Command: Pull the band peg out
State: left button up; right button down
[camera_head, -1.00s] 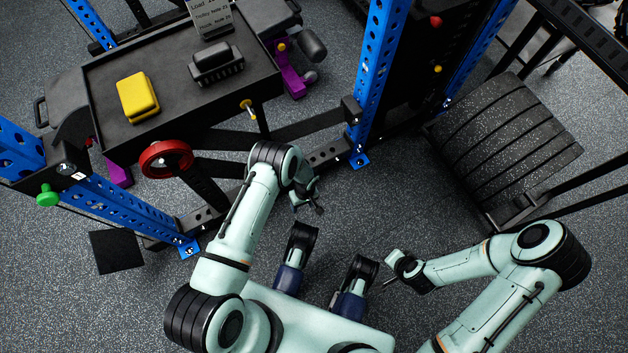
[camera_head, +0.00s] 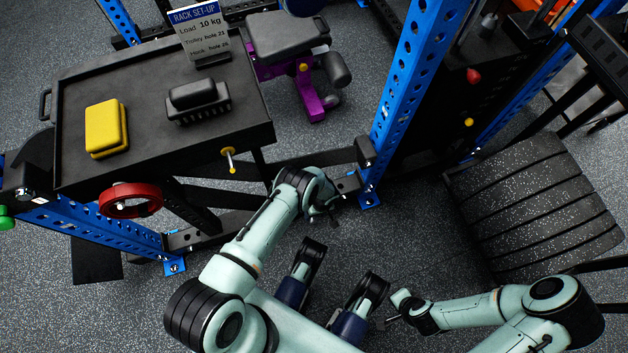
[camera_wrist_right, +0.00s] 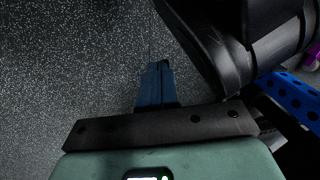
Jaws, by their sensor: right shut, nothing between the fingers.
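A yellow-ended metal peg (camera_head: 230,160) sticks out below the front edge of the black trolley tray. A green knob (camera_head: 6,218) sits on the blue upright at the far left, and a red knob (camera_head: 473,75) and a yellow knob (camera_head: 468,122) are on the rack at right. I cannot tell which is the band peg. My left gripper (camera_head: 337,211) is in front of the rack's base, apart from all of these; its jaws are too small to read. My right gripper (camera_head: 388,323) is shut and empty, low over the floor; its blue fingers show in the right wrist view (camera_wrist_right: 157,85).
The tray (camera_head: 140,170) holds a yellow block (camera_head: 106,128), a black brush-like item (camera_head: 198,100) and a rack set-up sign (camera_head: 203,35). A blue upright (camera_head: 403,90) and a weight stack (camera_head: 540,200) stand right.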

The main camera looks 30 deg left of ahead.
aim_at(313, 219)
pick_arm(q)
jog(key=f, duration=0.1)
jog(key=f+b, duration=0.1)
jog(key=f, duration=0.2)
jog(key=shift+s+a+f+b, duration=0.3)
jog(key=shift+f+b, duration=0.05)
jog(key=shift+s+a+f, duration=0.1)
jog(key=shift+f, duration=0.45)
pick_arm(e)
jog(key=s+f+g, duration=0.1)
jog(key=s+f, duration=0.2)
jog(key=s, duration=0.2)
jog(key=shift+d+f+g, duration=0.2)
jog(key=shift+d+g, duration=0.15)
jog(key=shift+g, duration=0.05)
